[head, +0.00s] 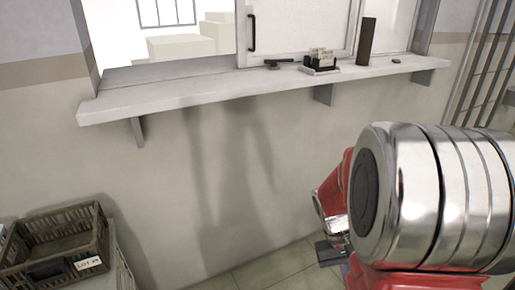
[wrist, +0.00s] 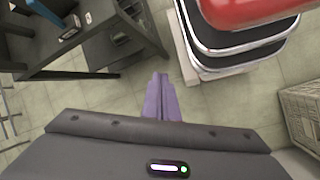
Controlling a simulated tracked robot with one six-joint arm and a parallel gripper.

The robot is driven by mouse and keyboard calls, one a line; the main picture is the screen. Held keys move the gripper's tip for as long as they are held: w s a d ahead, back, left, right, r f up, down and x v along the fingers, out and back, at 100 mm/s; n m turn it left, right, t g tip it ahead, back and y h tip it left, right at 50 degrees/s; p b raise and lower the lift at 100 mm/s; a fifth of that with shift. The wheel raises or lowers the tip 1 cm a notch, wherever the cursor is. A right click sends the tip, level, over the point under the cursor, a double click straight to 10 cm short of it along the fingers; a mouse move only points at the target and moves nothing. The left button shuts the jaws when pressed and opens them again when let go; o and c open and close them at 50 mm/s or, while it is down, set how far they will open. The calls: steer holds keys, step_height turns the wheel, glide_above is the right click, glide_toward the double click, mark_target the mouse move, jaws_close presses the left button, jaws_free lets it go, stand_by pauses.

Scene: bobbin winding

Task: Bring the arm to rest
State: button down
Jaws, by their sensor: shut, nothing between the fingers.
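My arm, red with a large polished metal joint, fills the right of the head view and hides part of the floor and wall. In the wrist view my gripper (wrist: 161,78) has purple fingers closed together with nothing between them. The fingers hang over bare tiled floor. In the head view only a small dark part of my arm's end shows below the metal joint; the fingertips are mostly hidden there.
A white ledge (head: 210,90) runs along the wall, with a card holder (head: 320,62) and a brown upright block (head: 366,42) on it. A crate (head: 58,245) labelled LOT stands lower left. A dark table (wrist: 98,38) is upper left in the wrist view.

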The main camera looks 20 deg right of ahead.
steer(key=w+a+r+n+t, duration=0.2)
steer(key=a+r+t, duration=0.3)
steer(key=a+r, duration=0.3)
steer(key=w+a+r+n+t+y, duration=0.1)
steer(key=w+a+r+n+t, duration=0.1)
steer(key=a+r+t, duration=0.3)
steer(key=a+r+n, duration=0.1)
steer(key=a+r, duration=0.3)
steer(key=a, duration=0.6)
steer(key=shift+w+a+r+t+y, duration=0.2)
steer(key=shift+w+r+t+y, duration=0.05)
steer(key=shift+w+t+y, duration=0.1)
